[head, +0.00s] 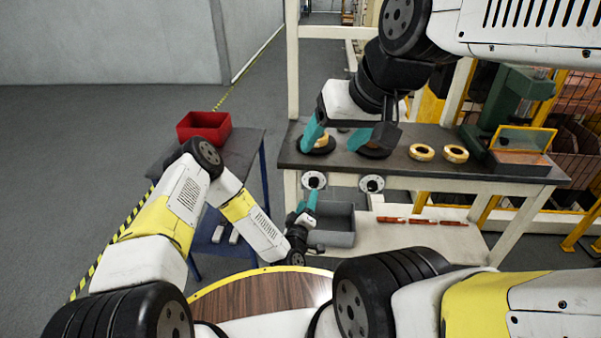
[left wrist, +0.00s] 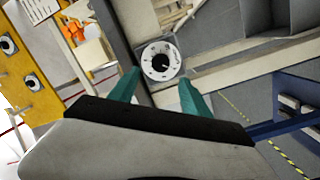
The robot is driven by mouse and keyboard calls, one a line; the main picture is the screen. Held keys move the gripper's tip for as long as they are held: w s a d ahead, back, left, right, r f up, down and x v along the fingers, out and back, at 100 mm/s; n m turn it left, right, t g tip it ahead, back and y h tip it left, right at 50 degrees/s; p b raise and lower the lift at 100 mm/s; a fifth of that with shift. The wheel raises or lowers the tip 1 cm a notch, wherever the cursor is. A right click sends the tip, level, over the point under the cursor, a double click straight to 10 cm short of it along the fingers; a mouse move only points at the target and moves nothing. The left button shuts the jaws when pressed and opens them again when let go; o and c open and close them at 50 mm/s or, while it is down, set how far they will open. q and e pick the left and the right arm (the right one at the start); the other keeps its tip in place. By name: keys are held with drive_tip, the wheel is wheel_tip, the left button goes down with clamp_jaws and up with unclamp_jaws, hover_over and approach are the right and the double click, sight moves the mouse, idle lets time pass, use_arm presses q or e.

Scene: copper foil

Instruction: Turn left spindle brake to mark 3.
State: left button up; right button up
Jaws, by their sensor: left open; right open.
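The left spindle brake (head: 314,180) is a round white dial with a dark knob on the front edge of the bench. A matching dial, the right brake (head: 371,184), sits to its right. One white dial (left wrist: 160,61) with dark marks around a black knob shows just beyond my left fingertips in the left wrist view; its setting is too small to read. My left gripper (head: 308,203) is open, just below the left dial, apart from it as far as I can tell. My right gripper (head: 344,137) is open above the bench top, its teal fingers near the spindles.
Gold foil rolls (head: 422,152) and a green machine (head: 514,98) stand on the bench (head: 430,172). A grey bin (head: 336,240) and several red-orange tools lie on the lower shelf. A red bin (head: 204,126) stands on the side table at left.

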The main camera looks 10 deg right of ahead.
sight(313, 185)
use_arm(q)
drive_tip(key=x, duration=0.7)
drive_tip(key=shift+w+d, duration=0.15)
drive_tip(key=shift+w, duration=0.15)
clamp_jaws()
